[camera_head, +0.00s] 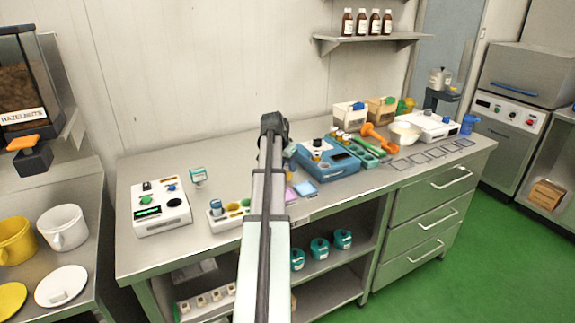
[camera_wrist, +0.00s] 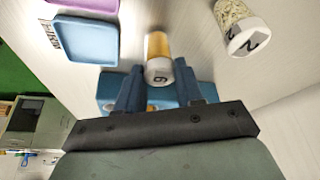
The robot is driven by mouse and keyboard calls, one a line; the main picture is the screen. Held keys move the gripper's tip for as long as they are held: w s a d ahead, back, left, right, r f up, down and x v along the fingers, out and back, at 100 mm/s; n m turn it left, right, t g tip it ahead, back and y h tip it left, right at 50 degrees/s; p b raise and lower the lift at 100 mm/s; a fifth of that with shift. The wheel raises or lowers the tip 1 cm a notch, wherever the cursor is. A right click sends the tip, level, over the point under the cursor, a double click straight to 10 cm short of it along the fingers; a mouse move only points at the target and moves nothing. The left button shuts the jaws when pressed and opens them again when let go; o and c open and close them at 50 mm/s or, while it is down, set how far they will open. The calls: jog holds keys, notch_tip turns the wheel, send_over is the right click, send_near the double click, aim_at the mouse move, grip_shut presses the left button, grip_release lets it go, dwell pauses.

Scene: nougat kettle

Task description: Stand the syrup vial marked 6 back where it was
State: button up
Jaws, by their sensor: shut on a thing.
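The syrup vial marked 6 (camera_wrist: 157,58) has an amber body and a white end with a dark 6. It sits between the two blue fingers of my gripper (camera_wrist: 157,78) in the wrist view, and the gripper is shut on it. In the head view my gripper (camera_head: 273,125) is over the middle of the steel counter; the vial is hidden there. A blue block (camera_wrist: 106,84) shows behind the fingers in the wrist view; its place for the vial cannot be made out.
A second container marked 2 (camera_wrist: 241,28), with pale grains, is at the upper right of the wrist view. A light-blue tray (camera_wrist: 87,38) lies at upper left. On the counter (camera_head: 240,158), a white device (camera_head: 160,207) stands left and a blue device (camera_head: 327,160) right of my arm.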

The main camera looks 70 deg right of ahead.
jog(key=o, duration=1)
jog(key=shift+f, duration=0.1)
jog(key=shift+o, duration=0.2)
jog(key=v, duration=1.2)
jog(key=shift+w, duration=0.1)
